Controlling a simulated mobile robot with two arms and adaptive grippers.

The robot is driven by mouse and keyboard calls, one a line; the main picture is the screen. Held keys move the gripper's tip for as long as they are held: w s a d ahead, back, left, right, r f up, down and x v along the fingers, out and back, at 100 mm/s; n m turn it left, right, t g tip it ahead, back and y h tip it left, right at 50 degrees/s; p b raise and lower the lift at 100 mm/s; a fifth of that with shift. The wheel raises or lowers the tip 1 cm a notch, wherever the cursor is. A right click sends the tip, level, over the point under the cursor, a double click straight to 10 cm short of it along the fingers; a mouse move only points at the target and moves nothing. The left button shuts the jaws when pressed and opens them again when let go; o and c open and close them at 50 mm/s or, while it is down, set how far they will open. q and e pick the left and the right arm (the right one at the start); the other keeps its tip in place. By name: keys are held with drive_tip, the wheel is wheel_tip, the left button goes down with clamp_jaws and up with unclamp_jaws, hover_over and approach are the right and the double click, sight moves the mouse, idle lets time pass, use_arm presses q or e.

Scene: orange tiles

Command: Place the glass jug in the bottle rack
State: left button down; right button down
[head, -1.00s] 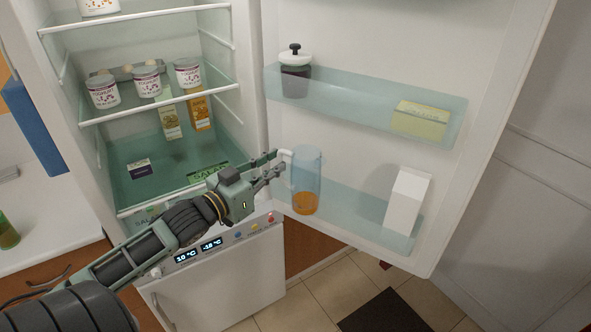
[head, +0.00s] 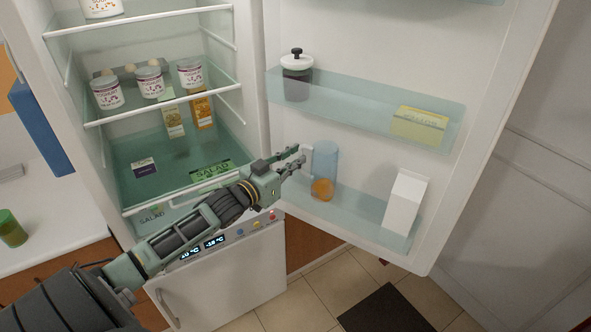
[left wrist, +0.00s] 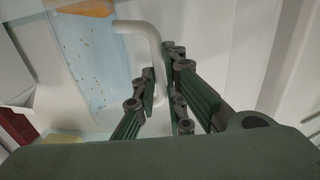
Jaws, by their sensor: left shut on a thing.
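The glass jug (head: 326,160) is clear bluish with orange liquid at its bottom. It stands about upright at the left part of the bottle rack (head: 375,220), the low translucent shelf on the open fridge door. I cannot tell whether its base rests on the rack floor. My left gripper (head: 301,158) is shut on the jug's handle, left of the jug. In the left wrist view, the pale handle (left wrist: 157,52) runs between the fingers (left wrist: 160,92), with the jug's body (left wrist: 92,62) beside it. My right gripper is not in view.
A white carton (head: 405,202) stands at the rack's right end. The door shelf above holds a dark jar (head: 297,80) and a yellow box (head: 420,123). The fridge shelves (head: 170,102) at left hold yoghurt cups and boxes. The rack is clear between jug and carton.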

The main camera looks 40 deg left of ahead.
sight(299, 170)
use_arm(q)
drive_tip(key=f, duration=0.1)
drive_tip(key=f+p, duration=0.1)
drive_tip(key=f, duration=0.1)
drive_tip(key=shift+w+f, duration=0.25)
drive_tip(key=shift+f, duration=0.1)
drive_tip(key=shift+f, duration=0.1)
drive_tip(key=shift+f, duration=0.1)
drive_tip(key=c, duration=1.8)
unclamp_jaws()
